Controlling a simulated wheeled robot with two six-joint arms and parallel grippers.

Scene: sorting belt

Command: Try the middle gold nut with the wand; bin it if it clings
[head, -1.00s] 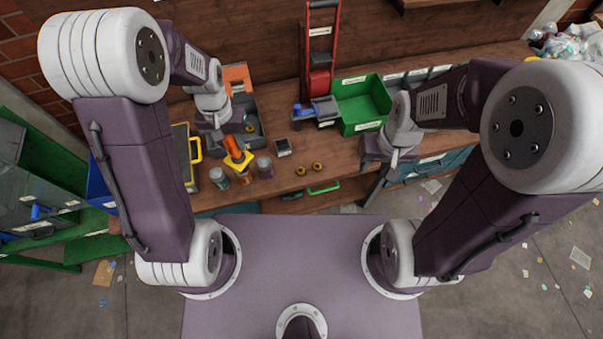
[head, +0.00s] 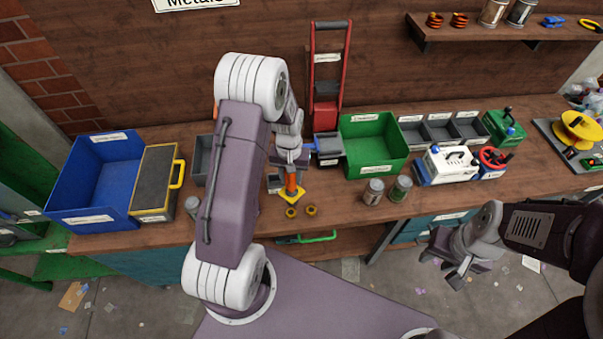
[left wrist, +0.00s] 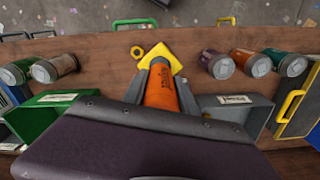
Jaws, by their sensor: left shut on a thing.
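My left gripper (head: 290,168) is shut on the wand (head: 291,181), which has an orange handle and a yellow plate at its end. In the left wrist view the orange handle (left wrist: 160,90) sits between the fingers, with the yellow plate (left wrist: 162,58) beyond. Two gold nuts show on the wood near the plate, a left one (head: 291,212) and a right one (head: 311,210). The left wrist view shows one gold nut (left wrist: 137,52) beside the plate; the plate may hide others. I cannot tell whether the plate touches a nut. My right gripper (head: 455,269) is open and empty at the lower right.
A blue bin (head: 66,200) and a yellow-handled grey case (head: 157,175) stand left. A green bin (head: 376,170) stands behind, with small grey bins (head: 438,130) to its right. Cans (head: 373,191) stand right of the nuts. The bench's front edge is close to the nuts.

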